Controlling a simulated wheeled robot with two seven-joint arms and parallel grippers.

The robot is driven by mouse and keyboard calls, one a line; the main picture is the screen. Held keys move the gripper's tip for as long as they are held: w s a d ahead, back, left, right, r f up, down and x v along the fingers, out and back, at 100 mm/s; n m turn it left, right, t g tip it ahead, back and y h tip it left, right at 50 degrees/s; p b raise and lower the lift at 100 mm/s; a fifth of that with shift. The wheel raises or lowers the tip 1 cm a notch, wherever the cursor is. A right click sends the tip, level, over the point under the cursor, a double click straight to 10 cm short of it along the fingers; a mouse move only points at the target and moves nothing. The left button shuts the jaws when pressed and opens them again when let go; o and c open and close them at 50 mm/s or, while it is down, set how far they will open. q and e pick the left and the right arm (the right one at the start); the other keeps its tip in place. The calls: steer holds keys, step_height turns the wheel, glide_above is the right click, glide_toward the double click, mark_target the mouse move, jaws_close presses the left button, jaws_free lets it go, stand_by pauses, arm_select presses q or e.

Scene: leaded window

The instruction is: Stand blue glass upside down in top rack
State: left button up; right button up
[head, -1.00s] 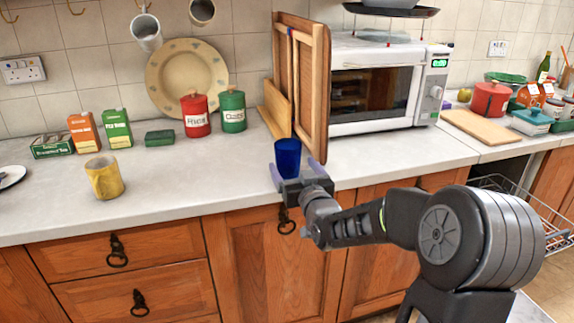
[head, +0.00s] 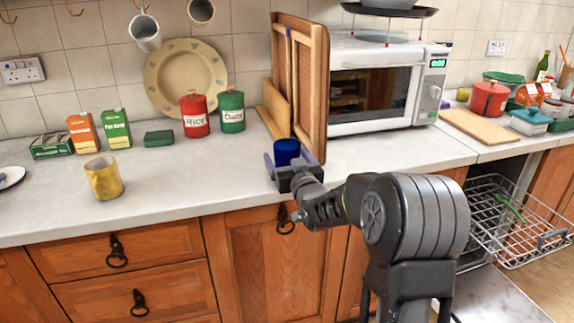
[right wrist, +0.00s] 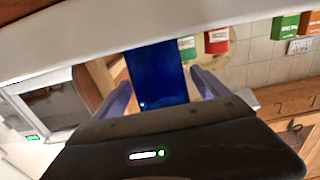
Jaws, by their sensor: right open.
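The blue glass (head: 286,151) stands upright on the counter near its front edge, in front of the wooden boards. My right gripper (head: 291,166) is around it from the front, hiding its lower part. In the right wrist view the glass (right wrist: 157,76) lies between the two spread fingers (right wrist: 163,92), with gaps on both sides. The gripper is open and does not hold it. The wire dishwasher rack (head: 515,215) is pulled out at the right below the counter, with a small green item in it. My left gripper is not in view.
Wooden boards (head: 310,90) stand just behind the glass, beside the microwave (head: 380,88). A yellow mug (head: 103,178) and red and green canisters (head: 194,115) are to the left. The counter (head: 200,185) between mug and glass is clear.

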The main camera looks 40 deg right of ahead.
stand_by(0.4)
steer(key=c, duration=1.7)
steer(key=shift+r, duration=0.1)
step_height(320, 180, up, 10)
steer(key=shift+p, duration=0.3)
steer(key=shift+d, duration=0.1)
